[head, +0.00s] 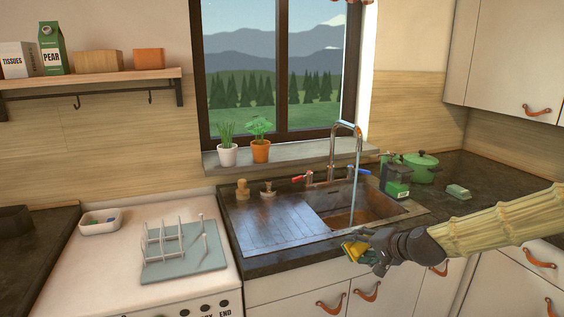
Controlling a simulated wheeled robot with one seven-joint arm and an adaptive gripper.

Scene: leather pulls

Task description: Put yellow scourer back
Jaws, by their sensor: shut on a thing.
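My gripper (366,256) is shut on the yellow scourer (354,248). It holds the scourer just in front of the sink's front edge, above the cupboard fronts. My gripper hides part of the scourer. The sink (345,217) has a drainer on its left and a basin on its right. A stream of water seems to fall from the tall tap (335,150) into the basin. A small white dish (100,222) with small things in it sits at the far left, beside the dish rack.
A dish rack (184,262) on a grey mat stands on the left worktop. A dark green box (396,182), a green pot (421,168) and a green-and-white sponge-like block (458,191) stand right of the sink. Two potted plants (260,148) stand on the sill. The drainer (270,231) is mostly clear.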

